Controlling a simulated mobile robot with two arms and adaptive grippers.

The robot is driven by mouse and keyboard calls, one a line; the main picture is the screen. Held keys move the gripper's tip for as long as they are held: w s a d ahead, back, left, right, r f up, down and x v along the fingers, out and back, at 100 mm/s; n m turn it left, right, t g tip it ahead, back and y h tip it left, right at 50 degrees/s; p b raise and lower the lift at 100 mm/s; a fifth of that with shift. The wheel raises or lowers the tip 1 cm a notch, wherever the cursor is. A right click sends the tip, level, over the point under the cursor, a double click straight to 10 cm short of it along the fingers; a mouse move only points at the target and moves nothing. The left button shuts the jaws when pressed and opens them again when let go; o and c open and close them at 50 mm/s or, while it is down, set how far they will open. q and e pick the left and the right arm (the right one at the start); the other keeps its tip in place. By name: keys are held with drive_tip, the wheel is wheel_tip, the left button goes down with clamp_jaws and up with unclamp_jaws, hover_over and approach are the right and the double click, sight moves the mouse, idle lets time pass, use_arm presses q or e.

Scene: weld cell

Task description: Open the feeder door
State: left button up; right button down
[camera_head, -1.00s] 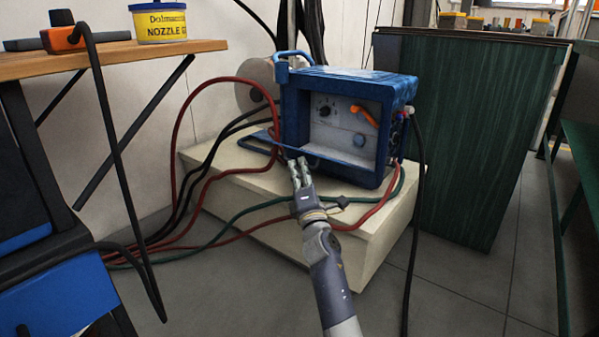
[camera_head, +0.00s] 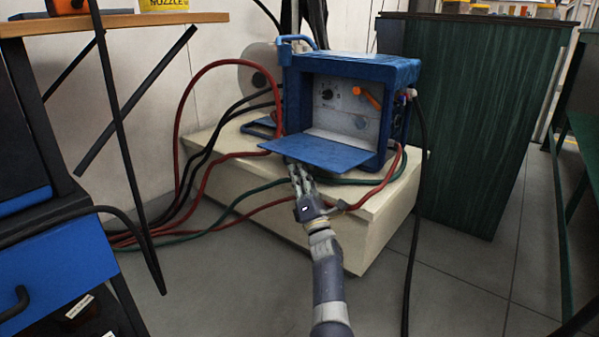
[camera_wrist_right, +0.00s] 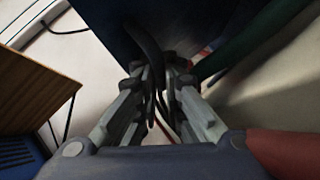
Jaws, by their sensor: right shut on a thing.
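The blue feeder (camera_head: 352,68) stands on a pale plinth, its front recess open to view with a grey panel, a black knob and an orange lever. Its door (camera_head: 325,153) is a flat blue flap, folded down at the recess's lower edge and sticking out toward me, roughly level. My right gripper (camera_head: 293,166) is under the door's near left part. In the right wrist view, the gripper (camera_wrist_right: 158,80) is shut on a dark, bar-like part at the door (camera_wrist_right: 110,25), which looks like its handle; the fingertips partly hide it. My left gripper is out of view.
Red, black and green hoses (camera_head: 205,175) run over the plinth (camera_head: 375,230) and floor at left. A wooden-topped bench (camera_head: 120,22) is at left, a dark green curtain-like panel (camera_head: 470,120) at right.

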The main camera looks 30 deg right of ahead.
sight(305, 157)
drive_tip(key=shift+s+d+r+m, duration=0.15)
drive_tip(key=shift+d+m, duration=0.15)
drive_tip(key=shift+d, duration=0.45)
drive_tip(key=c, duration=1.7)
unclamp_jaws()
drive_tip(key=shift+d+h, duration=0.1)
drive_tip(key=shift+h, duration=0.3)
wheel_tip(305, 157, up, 9)
drive_tip(key=shift+f, duration=0.1)
drive_tip(key=shift+a+r, duration=0.2)
drive_tip(key=shift+r, duration=0.25)
